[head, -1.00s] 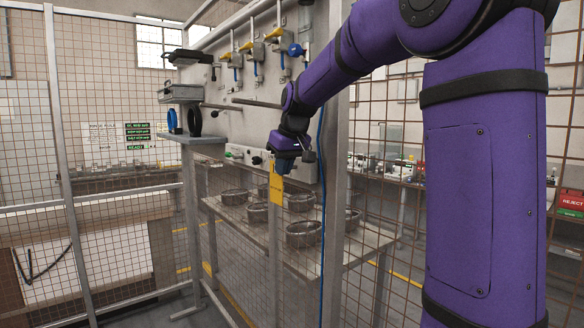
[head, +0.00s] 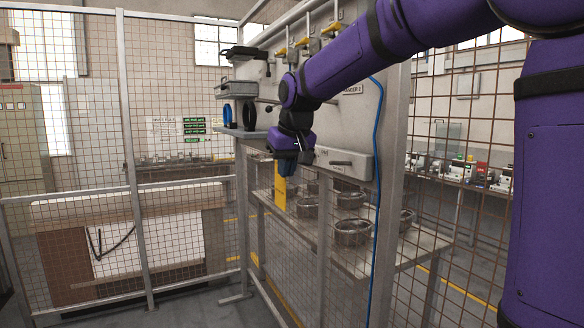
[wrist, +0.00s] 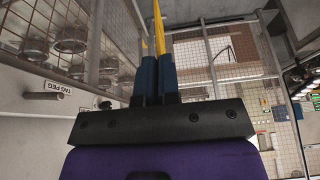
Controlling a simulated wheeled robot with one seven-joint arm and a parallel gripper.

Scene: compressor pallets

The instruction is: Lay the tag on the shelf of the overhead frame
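My gripper (head: 287,178) is shut on the yellow tag (head: 280,193), which hangs below the fingertips in the head view. In the wrist view the tag (wrist: 159,30) shows nearly edge-on as a thin yellow strip between the two blue fingers (wrist: 155,78). The shelf (head: 243,133) of the overhead frame is a flat grey ledge on a post, left of my gripper in the head view. The tag is lower in the picture than the shelf and apart from it. I cannot identify the shelf in the wrist view.
A grey tray (head: 236,89) is above. Several metal bowls, one nearest (head: 352,232), sit on a table behind mesh. A peg labelled TAG PEG (wrist: 43,96) juts out in the wrist view.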

